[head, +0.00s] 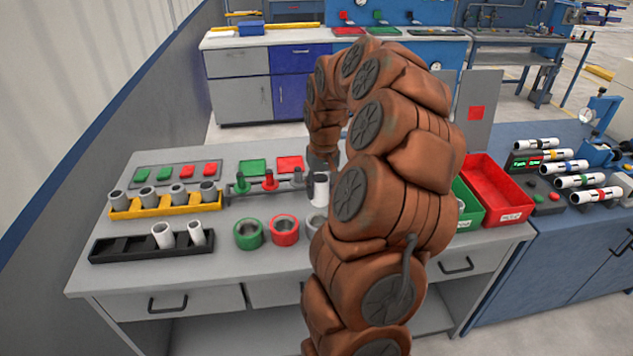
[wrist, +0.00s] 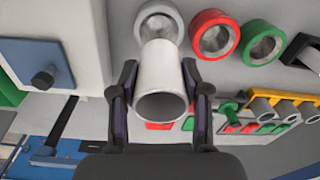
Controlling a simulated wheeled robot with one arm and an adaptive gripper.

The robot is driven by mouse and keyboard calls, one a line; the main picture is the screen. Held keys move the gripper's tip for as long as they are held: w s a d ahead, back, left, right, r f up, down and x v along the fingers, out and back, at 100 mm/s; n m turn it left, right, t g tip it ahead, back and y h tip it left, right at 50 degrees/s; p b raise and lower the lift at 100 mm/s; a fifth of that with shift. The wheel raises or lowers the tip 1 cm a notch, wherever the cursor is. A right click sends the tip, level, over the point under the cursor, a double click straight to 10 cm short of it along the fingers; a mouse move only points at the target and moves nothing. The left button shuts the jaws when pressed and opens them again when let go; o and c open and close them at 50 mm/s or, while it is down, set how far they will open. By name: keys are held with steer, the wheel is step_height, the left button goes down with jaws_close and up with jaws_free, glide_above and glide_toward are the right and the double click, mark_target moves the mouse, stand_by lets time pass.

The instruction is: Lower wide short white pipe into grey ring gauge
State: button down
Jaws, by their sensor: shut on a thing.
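The wide short white pipe (head: 320,189) is held roughly upright above the table. It also shows in the wrist view (wrist: 161,80), between the fingers of my gripper (wrist: 160,70), which is shut on it. The grey ring gauge (head: 315,224) sits on the table just in front of and below the pipe, partly hidden by my arm. In the wrist view the grey ring (wrist: 157,11) lies just past the pipe's far end, partly covered by it. The pipe appears apart from the ring, but the exact gap cannot be told.
The red ring (head: 285,231) and green ring (head: 248,234) stand left of the grey one. A black rack (head: 125,247) holds two white pipes; a yellow rack (head: 150,209) holds grey pipes. Coloured pegs (head: 269,181) stand behind. A red bin (head: 496,196) is at right.

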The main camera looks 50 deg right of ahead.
mark_target(322, 180)
steer(key=shift+f+b, duration=0.35)
steer(key=shift+f, duration=2.25)
steer(key=shift+f+b, duration=0.7)
steer(key=shift+f, duration=0.35)
steer(key=shift+f+b, duration=0.55)
steer(key=shift+f, duration=0.05)
steer(key=shift+c, duration=2.3)
jaws_free()
steer(key=shift+r, duration=0.1)
steer(key=r, duration=1.2)
steer(key=shift+s, duration=0.25)
steer(key=shift+f, duration=0.1)
